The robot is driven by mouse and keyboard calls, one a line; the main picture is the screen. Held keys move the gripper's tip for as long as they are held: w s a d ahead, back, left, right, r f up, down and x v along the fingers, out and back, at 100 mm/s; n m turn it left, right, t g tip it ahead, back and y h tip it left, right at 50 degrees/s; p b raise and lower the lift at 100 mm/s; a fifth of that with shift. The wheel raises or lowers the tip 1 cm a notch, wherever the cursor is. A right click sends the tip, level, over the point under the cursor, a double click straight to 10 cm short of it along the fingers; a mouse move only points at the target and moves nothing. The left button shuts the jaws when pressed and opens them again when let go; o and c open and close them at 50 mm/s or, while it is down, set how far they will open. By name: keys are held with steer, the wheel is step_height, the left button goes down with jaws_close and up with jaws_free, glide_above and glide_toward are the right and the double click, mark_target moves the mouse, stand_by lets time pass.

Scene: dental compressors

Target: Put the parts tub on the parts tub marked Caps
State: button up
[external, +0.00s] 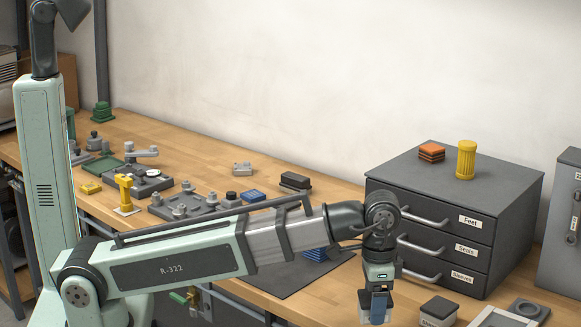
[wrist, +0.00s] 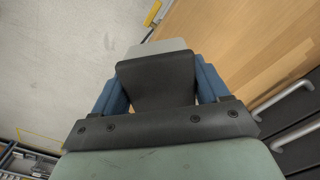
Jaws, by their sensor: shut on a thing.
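My gripper (external: 377,306) hangs at the lower right in the external view, pointing down. Its blue fingers are shut on a parts tub (wrist: 155,80), which shows in the wrist view as a dark block with a pale grey end between them.
A dark drawer cabinet (external: 430,200) with protruding handles stands behind the tubs, with a yellow ribbed cylinder (external: 466,160) and an orange-black block (external: 431,153) on top. The bench edge is near.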

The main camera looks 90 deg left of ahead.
steer(key=a+r+m, duration=0.2)
steer(key=a+r, duration=0.1)
steer(key=a, duration=0.5)
steer(key=a+r+m, duration=0.2)
steer(key=a+r, duration=0.1)
steer(key=a, duration=0.4)
step_height(320, 180, up, 3)
steer(key=m, duration=0.5)
glide_above(285, 202)
steer(key=shift+f, duration=4.85)
steer(key=shift+f, duration=0.15)
steer(key=o, duration=1.2)
steer(key=shift+o, duration=0.2)
